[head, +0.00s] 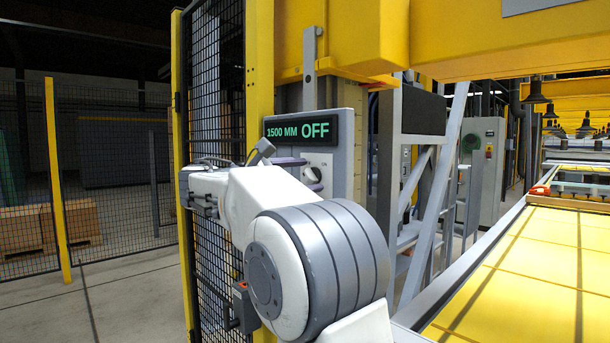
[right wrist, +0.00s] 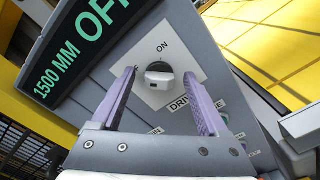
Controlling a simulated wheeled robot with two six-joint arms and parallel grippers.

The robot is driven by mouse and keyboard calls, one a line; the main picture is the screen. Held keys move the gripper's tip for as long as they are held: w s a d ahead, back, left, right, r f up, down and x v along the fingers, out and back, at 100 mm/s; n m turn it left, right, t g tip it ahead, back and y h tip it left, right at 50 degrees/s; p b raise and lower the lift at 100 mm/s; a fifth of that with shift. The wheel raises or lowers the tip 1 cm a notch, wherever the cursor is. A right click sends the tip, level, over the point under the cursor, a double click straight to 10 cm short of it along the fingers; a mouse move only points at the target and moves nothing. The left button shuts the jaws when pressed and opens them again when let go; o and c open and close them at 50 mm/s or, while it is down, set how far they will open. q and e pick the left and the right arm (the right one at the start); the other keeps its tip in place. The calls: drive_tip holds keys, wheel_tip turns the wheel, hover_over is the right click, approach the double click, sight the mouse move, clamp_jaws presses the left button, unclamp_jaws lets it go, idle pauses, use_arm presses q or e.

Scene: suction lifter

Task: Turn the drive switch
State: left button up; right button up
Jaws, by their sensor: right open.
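The drive switch (right wrist: 159,74) is a dark round knob with a pale grip bar, on a white plate marked ON above it in the right wrist view. A partly covered DRIVE label is below the plate. My right gripper (right wrist: 160,76) is open, with one purple finger on each side of the knob and visible gaps between. Whether the fingertips reach around the knob or stop short of it, I cannot tell. In the head view my right arm partly covers the grey control box (head: 346,128). Its display (head: 300,129) reads 1500 MM OFF. My left gripper is not in view.
A yellow post (head: 259,75) and black mesh fence (head: 214,90) stand left of the box. Grey metal framework (head: 440,160) is behind it to the right. A long yellow-topped conveyor or table (head: 540,265) fills the right side. A yellow beam (head: 500,40) crosses overhead.

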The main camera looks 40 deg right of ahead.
drive_tip(key=shift+d, duration=0.25)
clamp_jaws()
